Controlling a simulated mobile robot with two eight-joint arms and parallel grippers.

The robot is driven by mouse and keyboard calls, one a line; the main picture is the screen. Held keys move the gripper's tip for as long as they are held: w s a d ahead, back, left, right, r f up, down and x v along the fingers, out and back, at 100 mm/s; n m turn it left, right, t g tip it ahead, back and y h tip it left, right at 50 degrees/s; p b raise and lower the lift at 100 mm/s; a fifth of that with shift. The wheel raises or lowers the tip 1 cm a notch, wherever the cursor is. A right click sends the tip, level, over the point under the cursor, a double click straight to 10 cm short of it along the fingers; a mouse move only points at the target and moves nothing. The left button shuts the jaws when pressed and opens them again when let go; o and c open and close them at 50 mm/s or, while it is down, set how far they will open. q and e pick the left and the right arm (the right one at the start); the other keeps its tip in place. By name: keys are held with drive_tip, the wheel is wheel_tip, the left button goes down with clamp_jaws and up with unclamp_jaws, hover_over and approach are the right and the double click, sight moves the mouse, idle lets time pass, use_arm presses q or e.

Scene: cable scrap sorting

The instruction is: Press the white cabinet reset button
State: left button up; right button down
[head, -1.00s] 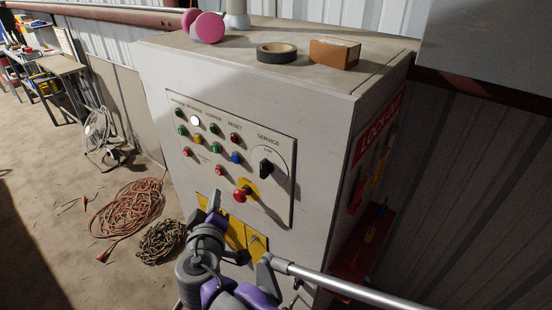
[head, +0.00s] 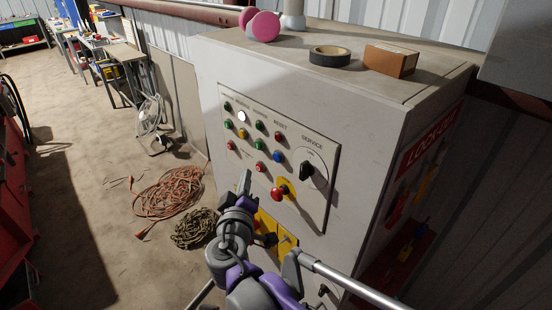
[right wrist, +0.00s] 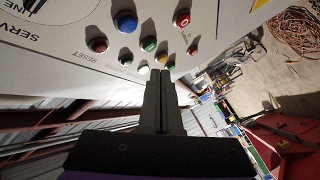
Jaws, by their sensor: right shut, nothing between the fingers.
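The white reset button (head: 241,116) sits in the top row of the control panel on the grey cabinet (head: 215,65), among red, green, yellow and blue buttons. In the right wrist view a pale button (right wrist: 144,69) shows near the fingertips, which seems to be the same one. My right gripper (head: 244,182) is shut and empty, in front of the panel's lower left, below the white button. Its fingers (right wrist: 160,78) point toward the panel in the right wrist view. Whether they touch it cannot be told. My left gripper is not in view.
A red mushroom button (head: 278,193) and a black service knob (head: 306,171) stick out of the panel. Black tape (head: 330,57), a brown box (head: 391,61) and pink discs (head: 264,26) lie on the cabinet top. Orange cable (head: 170,193) and a chain (head: 195,228) lie on the floor.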

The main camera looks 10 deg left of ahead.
sight(277, 158)
drive_tip(key=w+d, duration=0.4)
drive_tip(key=w, duration=0.1)
drive_tip(key=shift+p, duration=0.3)
drive_tip(key=shift+w, duration=0.1)
idle(1.8)
drive_tip(key=shift+w+d, duration=0.25)
drive_tip(key=shift+w, duration=0.05)
drive_tip(key=shift+p, duration=0.3)
